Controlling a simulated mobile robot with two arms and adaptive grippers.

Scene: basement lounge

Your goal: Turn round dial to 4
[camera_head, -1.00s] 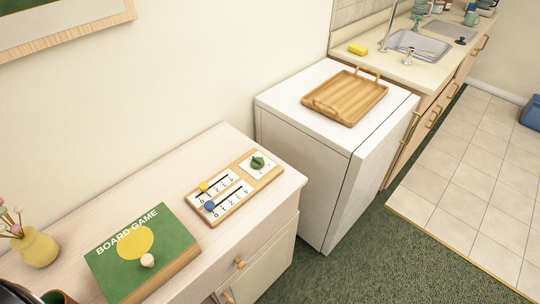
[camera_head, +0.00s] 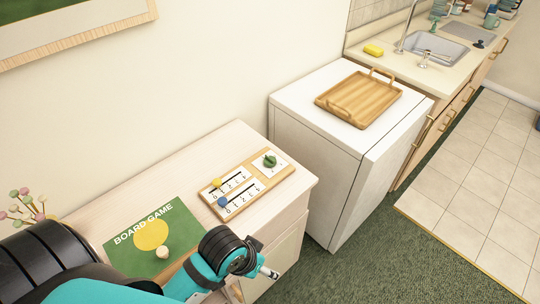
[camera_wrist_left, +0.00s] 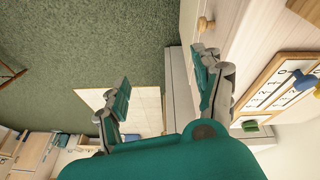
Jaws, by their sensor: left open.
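The green round dial (camera_head: 270,161) sits on a white square at the far right end of a wooden panel (camera_head: 283,181), which lies on the light wood cabinet. The panel also has a yellow slider (camera_head: 217,183) and a blue slider (camera_head: 222,202) on numbered scales. The dial's setting is too small to read. In the left wrist view, my left gripper (camera_wrist_left: 165,88) is open and empty, its fingers apart over the floor. The panel edge and the green dial (camera_wrist_left: 250,126) are to its right, not touched. My right gripper is not in view.
A green board game box (camera_head: 140,236) lies on the cabinet (camera_head: 150,189), left of the panel and partly behind my left arm. A white appliance (camera_head: 320,150) carrying a wooden tray (camera_head: 385,98) stands beyond the cabinet. The floor (camera_head: 400,245) at right is clear.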

